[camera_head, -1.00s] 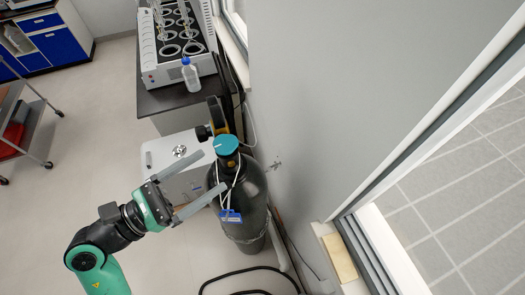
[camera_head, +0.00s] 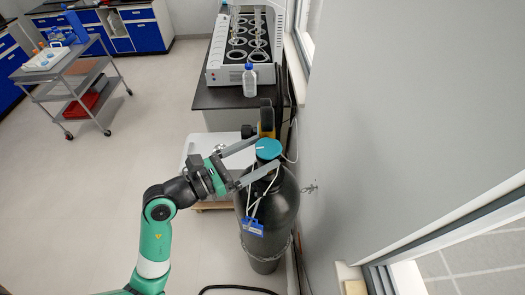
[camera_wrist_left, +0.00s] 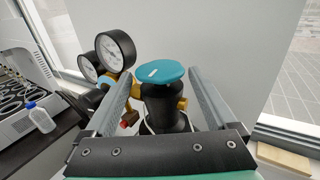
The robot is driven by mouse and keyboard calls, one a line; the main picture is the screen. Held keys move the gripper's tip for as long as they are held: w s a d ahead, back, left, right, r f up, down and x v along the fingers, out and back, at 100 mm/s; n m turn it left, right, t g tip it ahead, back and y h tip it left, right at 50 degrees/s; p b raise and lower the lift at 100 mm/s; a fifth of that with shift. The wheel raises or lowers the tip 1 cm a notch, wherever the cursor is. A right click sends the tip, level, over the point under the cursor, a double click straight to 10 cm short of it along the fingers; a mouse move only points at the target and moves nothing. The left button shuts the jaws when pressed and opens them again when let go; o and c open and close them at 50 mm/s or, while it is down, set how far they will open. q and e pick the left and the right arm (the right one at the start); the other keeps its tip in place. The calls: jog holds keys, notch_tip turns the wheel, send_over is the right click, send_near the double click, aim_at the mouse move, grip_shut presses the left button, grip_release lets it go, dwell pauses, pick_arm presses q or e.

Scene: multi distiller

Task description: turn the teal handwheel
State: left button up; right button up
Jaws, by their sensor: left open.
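The teal handwheel (camera_head: 268,148) sits on top of a dark gas cylinder (camera_head: 268,215) with a blue tag (camera_head: 252,227). My left gripper (camera_head: 266,154) is open, with one finger on the far side of the handwheel and the other on the near side. In the left wrist view the handwheel (camera_wrist_left: 160,73) shows between the two spread fingers, with a gap on each side. It has a white mark on its top. I cannot tell from these views whether either finger touches it. My right gripper is not in view.
Pressure gauges (camera_wrist_left: 115,50) stand close to the left finger in the wrist view. A wall (camera_head: 400,130) rises right of the cylinder. A black bench (camera_head: 225,97) with a bottle (camera_head: 249,80) is behind. A cart (camera_head: 75,85) stands at left; the floor between is clear.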

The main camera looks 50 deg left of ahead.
pick_arm(q)
jog(key=shift+w+d, duration=0.1)
jog(key=shift+w, duration=0.55)
jog(key=c, duration=1.1)
jog(key=shift+o, duration=0.2)
jog(key=shift+f+m+h, duration=0.1)
jog(key=shift+m+h, duration=0.3)
jog(key=shift+h, duration=0.2)
jog(key=shift+m+h, duration=0.4)
jog(key=shift+h, duration=0.2)
jog(key=o, duration=1.1)
jog(key=shift+c, duration=0.2)
